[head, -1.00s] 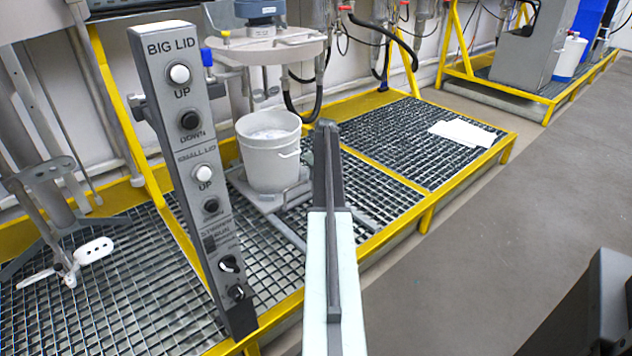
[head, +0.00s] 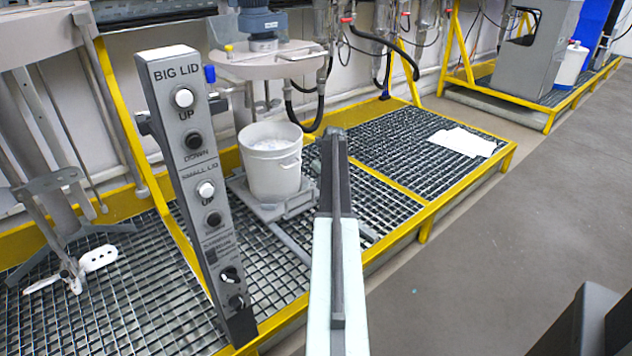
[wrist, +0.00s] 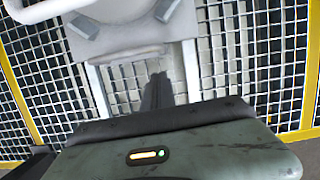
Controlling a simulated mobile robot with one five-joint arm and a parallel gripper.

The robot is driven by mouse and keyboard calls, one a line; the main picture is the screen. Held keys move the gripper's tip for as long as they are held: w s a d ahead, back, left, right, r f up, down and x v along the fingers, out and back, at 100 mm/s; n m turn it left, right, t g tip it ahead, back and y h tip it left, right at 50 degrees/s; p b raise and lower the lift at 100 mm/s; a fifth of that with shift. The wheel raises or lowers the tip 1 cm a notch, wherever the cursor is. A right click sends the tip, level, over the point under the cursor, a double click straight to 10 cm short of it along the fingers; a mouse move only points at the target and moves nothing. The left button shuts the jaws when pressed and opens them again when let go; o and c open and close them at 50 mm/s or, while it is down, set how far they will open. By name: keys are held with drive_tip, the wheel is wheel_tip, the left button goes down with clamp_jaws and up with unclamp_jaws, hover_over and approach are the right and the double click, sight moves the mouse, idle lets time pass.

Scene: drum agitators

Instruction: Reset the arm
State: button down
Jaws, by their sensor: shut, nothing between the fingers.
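My arm reaches forward from the bottom middle of the head view. My gripper (head: 331,136) is at its far end, in front of the yellow-edged grating and to the right of the white bucket. In the wrist view, its dark fingers (wrist: 157,84) are together with nothing between them. They point over the grating and the grey bucket stand's rails. The contact between gripper and stand cannot be told from these views.
A tilted control panel (head: 197,180) with buttons stands left of my arm. The white bucket (head: 271,168) sits on a grey stand under a round lid (head: 265,62). A white sheet (head: 463,141) lies on the grating (head: 405,140). Open floor (head: 500,260) is on the right.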

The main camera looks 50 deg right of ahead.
drive_tip(key=p+v, duration=0.6)
drive_tip(key=v, duration=0.2)
drive_tip(key=shift+s+r, duration=0.1)
